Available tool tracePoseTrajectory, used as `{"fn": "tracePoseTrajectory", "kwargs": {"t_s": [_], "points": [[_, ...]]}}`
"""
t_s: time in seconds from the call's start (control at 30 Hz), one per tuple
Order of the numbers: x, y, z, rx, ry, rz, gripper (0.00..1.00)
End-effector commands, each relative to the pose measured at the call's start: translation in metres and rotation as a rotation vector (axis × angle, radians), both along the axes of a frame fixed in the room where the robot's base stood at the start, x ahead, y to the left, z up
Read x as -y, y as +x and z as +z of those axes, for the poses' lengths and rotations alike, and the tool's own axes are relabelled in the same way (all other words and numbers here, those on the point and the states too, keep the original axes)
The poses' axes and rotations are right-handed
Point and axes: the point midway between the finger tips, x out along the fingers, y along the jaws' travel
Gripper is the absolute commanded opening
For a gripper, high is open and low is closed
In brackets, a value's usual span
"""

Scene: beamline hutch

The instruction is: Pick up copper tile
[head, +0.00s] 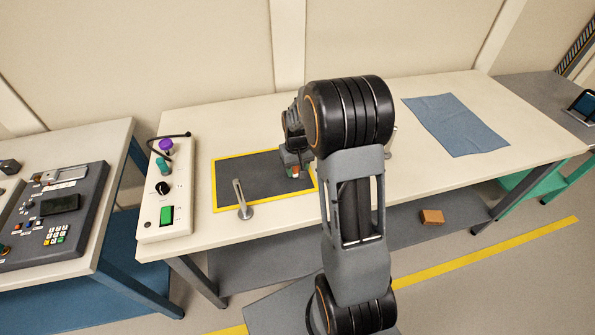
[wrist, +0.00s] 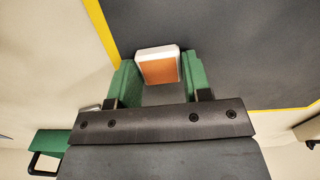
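The copper tile (wrist: 158,68) is a small orange square with a white rim, between the green fingertips of my gripper (wrist: 158,72) in the wrist view. Both fingers meet its sides with no gap that I can see, so my gripper looks shut on it. In the head view my gripper (head: 293,164) points down over the right part of the dark, yellow-edged mat (head: 240,178). A small bit of the tile (head: 294,172) shows below it there. I cannot tell whether the tile touches the mat or is just above it.
A metal lever on a round foot (head: 243,200) stands at the mat's front edge. A white control box (head: 165,215) with knobs is to the left. A blue cloth (head: 455,124) lies on the right of the bench. A brown block (head: 432,216) sits below the bench.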

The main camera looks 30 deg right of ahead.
Motion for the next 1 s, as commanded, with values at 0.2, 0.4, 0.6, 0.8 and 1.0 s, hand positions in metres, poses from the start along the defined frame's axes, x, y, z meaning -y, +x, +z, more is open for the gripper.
{"fn": "tracePoseTrajectory", "kwargs": {"t_s": [0.2, 0.4, 0.6, 0.8, 1.0], "points": [[0.000, 0.000, 0.000, 0.000, 0.000, 0.000, 0.23], [0.000, 0.000, 0.000, 0.001, 0.000, 0.000, 0.19], [0.000, 0.000, 0.005, 0.003, 0.000, 0.000, 0.19], [0.000, 0.001, 0.028, 0.006, -0.002, 0.000, 0.19], [-0.026, -0.007, 0.064, 0.006, -0.001, 0.006, 0.19]]}}
